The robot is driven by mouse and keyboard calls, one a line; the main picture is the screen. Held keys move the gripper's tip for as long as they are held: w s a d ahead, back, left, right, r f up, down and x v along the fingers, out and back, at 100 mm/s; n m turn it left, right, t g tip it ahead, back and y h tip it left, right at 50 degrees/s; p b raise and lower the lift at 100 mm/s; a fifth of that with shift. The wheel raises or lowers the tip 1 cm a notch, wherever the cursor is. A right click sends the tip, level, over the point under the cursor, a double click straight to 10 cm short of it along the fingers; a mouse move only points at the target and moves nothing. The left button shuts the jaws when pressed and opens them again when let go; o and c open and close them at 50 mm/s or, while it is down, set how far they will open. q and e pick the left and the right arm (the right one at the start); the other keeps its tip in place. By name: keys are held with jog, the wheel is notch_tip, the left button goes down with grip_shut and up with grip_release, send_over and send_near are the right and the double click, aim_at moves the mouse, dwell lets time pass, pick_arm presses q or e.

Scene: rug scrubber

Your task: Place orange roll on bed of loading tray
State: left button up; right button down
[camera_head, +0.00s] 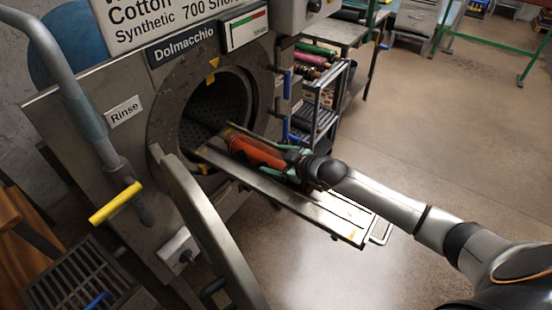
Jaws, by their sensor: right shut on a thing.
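The orange roll (257,151) lies lengthwise along the metal loading tray (325,212), near the tray's end at the drum opening. My right gripper (291,158) reaches in from the right and is shut on the roll's near end. The gripper and wrist hide part of the roll, and I cannot tell whether the roll rests on the tray bed or is held just above it. The tray slopes down to the right in the picture, with its far end inside the round drum opening (205,112). My left gripper is not in view.
The open round door (205,230) hangs in front of the machine, left of the tray. A rack (318,105) with green and pink rolls stands behind the tray. A yellow-handled lever (115,203) is at the left.

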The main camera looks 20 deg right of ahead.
jog(key=shift+w+r, duration=0.1)
jog(key=shift+r, duration=0.15)
jog(key=shift+f, duration=0.1)
grip_release()
jog(key=shift+f, duration=0.15)
jog(key=p+v, duration=0.1)
jog(key=v, duration=1.1)
